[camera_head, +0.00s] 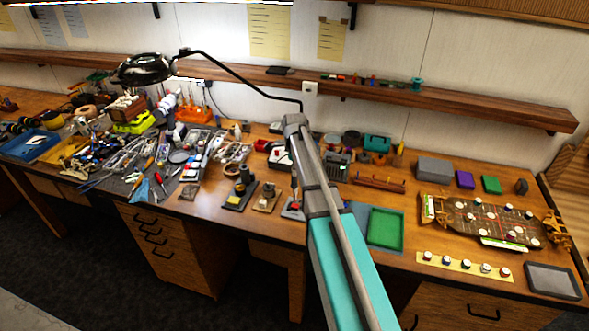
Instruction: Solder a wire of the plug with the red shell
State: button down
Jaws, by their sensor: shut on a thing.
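My arm reaches up from the bottom centre over the bench, and its end with my gripper is hidden behind my own links. What the gripper holds does not show. A thin upright thing with a red part (294,184) shows just left of my arm, above a small stand at the bench front; it is too small to name. Small stands with dark bases (240,195) are to its left. I cannot make out the plug with the red shell or its wire at this size.
The wooden bench is crowded with tools on a grey mat (147,187) at left. A green tray (386,228) lies right of my arm. A long board with round pieces (484,219) and a dark pad (552,280) are farther right. A lamp (146,68) and shelf overhang the back.

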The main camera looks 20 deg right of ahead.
jog(key=shift+r+p, duration=2.75)
jog(key=shift+r, duration=0.15)
jog(key=shift+f, duration=0.2)
